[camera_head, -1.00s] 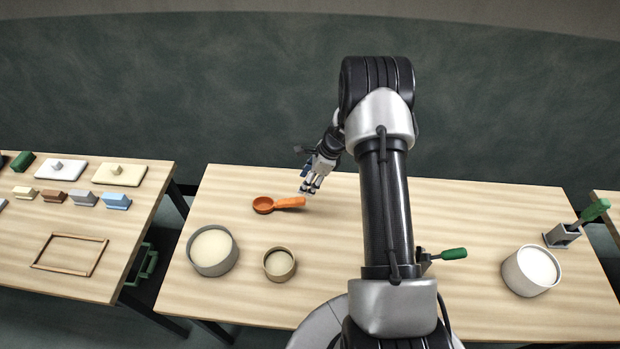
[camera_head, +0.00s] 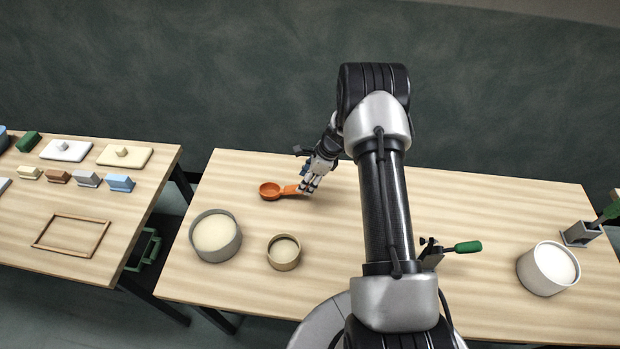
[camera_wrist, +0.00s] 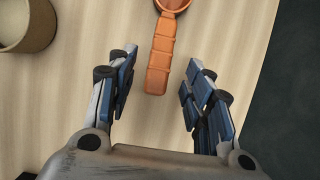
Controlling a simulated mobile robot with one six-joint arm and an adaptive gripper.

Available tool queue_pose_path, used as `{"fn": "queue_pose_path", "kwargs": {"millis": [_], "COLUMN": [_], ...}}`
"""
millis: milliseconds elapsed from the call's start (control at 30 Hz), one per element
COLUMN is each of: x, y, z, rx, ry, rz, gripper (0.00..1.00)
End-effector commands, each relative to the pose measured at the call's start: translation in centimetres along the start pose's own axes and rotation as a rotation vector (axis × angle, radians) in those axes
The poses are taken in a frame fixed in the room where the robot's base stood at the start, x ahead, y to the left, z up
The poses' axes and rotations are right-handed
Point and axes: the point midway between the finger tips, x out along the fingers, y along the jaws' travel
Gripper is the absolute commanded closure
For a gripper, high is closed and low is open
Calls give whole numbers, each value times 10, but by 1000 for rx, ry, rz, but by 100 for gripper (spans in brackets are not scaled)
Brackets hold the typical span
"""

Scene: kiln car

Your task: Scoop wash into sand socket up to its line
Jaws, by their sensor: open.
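An orange scoop (camera_head: 277,190) lies on the table, its bowl to the left and its handle toward my gripper. My gripper (camera_head: 308,188) is open at the handle's end. In the wrist view the handle (camera_wrist: 160,65) lies between the two open fingers (camera_wrist: 155,92), touching neither. A large grey pot (camera_head: 215,238) with pale contents stands at the left, and a small tan pot (camera_head: 284,253) with pale contents stands to its right. A white pot (camera_head: 547,268) with pale contents is at the far right. I cannot tell which is the sand socket, and no fill line is readable.
A green-handled tool (camera_head: 462,247) is partly hidden by my arm. A grey holder (camera_head: 581,234) with a green handle stands at the right end. A left table (camera_head: 60,205) holds several blocks and a wooden frame (camera_head: 71,235). The table behind the scoop is clear.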

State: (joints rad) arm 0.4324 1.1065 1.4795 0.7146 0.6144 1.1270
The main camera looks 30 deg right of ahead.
Motion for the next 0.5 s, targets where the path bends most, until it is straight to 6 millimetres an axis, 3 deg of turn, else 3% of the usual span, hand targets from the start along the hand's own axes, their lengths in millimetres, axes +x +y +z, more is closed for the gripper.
{"fn": "queue_pose_path", "kwargs": {"millis": [500], "x": [44], "y": [0], "z": [-1], "rx": [0], "ry": [0], "rz": [0], "gripper": [53]}}
